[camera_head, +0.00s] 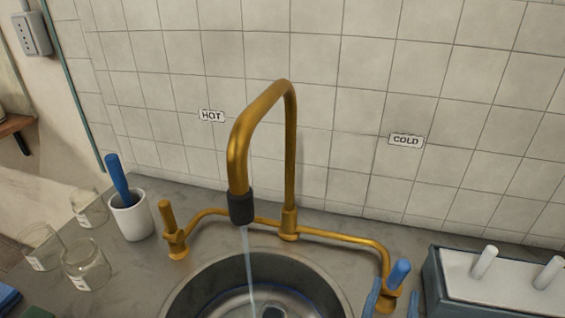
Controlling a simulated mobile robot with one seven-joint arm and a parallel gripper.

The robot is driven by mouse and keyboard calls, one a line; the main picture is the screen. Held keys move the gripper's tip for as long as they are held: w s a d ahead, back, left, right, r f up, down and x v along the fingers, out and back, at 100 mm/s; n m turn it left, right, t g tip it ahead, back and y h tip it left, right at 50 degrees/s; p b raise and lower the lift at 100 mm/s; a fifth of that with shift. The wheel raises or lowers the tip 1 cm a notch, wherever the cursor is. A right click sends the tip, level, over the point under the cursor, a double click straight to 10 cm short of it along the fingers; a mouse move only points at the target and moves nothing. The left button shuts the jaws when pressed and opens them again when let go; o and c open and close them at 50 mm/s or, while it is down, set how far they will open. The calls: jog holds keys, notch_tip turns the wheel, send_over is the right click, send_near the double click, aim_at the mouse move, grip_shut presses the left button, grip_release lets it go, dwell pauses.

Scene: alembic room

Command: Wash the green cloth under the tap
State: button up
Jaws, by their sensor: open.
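The brass tap (265,105) arches over the round metal sink (195,290), and a thin stream of water (250,265) runs from its dark nozzle. The hot handle (167,217) is at the left. The cold handle (399,274), with a light blue grip, is at the right. What seem to be the blue fingertips of my gripper (392,302) show at the bottom edge, apart, one on each side of the cold handle; I cannot tell whether they touch it. A folded blue cloth (8,297) shows at the lower left corner.
A white cup (131,217) with a blue-handled tool (118,178) and several glass jars (86,264) stand left of the sink. A grey box (500,283) with white pegs stands at the right. The tiled wall (350,100) closes off the back.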

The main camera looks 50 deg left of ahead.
jog(key=s+d+r+p, duration=0.2)
jog(key=s+p, duration=0.1)
jog(key=s, duration=0.1)
jog(key=shift+g, duration=0.4)
jog(key=p+x, duration=0.3)
jog(key=x, duration=0.9)
jog(key=shift+w+a+f+p, duration=0.15)
jog(key=shift+w+f+p, duration=0.05)
jog(key=shift+p, duration=0.2)
jog(key=shift+c, duration=0.3)
grip_shut()
